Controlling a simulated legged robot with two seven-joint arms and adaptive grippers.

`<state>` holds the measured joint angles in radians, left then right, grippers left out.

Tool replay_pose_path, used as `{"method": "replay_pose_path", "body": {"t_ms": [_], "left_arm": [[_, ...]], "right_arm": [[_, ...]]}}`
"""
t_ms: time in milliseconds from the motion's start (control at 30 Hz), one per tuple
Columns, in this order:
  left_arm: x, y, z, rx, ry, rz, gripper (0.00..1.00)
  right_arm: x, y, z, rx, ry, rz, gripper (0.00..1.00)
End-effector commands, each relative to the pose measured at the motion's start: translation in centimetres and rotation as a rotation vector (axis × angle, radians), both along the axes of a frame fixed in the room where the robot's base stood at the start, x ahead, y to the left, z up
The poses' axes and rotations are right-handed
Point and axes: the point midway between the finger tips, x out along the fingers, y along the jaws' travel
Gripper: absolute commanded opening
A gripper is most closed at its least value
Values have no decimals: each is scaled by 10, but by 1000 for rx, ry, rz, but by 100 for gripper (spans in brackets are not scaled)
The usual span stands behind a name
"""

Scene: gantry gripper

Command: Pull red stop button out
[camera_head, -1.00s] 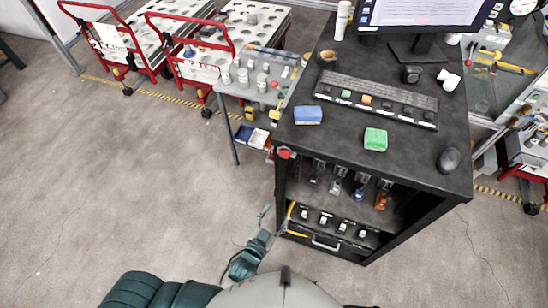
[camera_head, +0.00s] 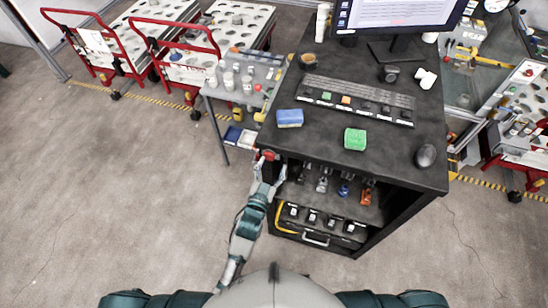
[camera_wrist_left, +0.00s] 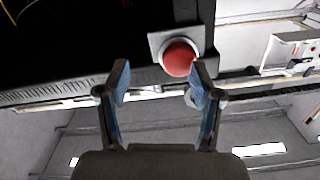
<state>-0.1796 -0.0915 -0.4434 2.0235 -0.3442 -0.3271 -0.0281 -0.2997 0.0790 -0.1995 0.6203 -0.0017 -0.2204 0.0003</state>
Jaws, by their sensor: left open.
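The red stop button (camera_head: 269,155) sits at the front left corner of the black workstation (camera_head: 330,135), just under its top edge. In the left wrist view the button (camera_wrist_left: 179,57) is a round red cap on a grey square base. My left gripper (camera_head: 268,165) is at the button in the head view and partly covers it. In the left wrist view the left gripper (camera_wrist_left: 160,82) is open, with the button beyond the fingertips and nearer the right finger. Whether a finger touches the button, I cannot tell. My right gripper does not show.
A grey side table (camera_head: 222,93) with bottles stands to the left. The floor at left is clear.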

Motion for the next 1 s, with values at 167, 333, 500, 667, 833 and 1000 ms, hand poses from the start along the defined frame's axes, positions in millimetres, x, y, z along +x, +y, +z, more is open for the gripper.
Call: {"method": "replay_pose_path", "body": {"t_ms": [167,333,500,667,833,1000], "left_arm": [[23,4,0,-6,0,2,66],[30,2,-1,-6,1,2,66],[30,-7,-2,1,1,2,66],[30,-12,-1,6,2,2,47],[30,-10,-1,3,1,-1,4],[29,-10,-1,-2,0,-5,0]], "right_arm": [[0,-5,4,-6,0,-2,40],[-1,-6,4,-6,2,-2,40],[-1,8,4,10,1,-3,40],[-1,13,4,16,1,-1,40],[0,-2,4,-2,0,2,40],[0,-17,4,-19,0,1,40]]}}
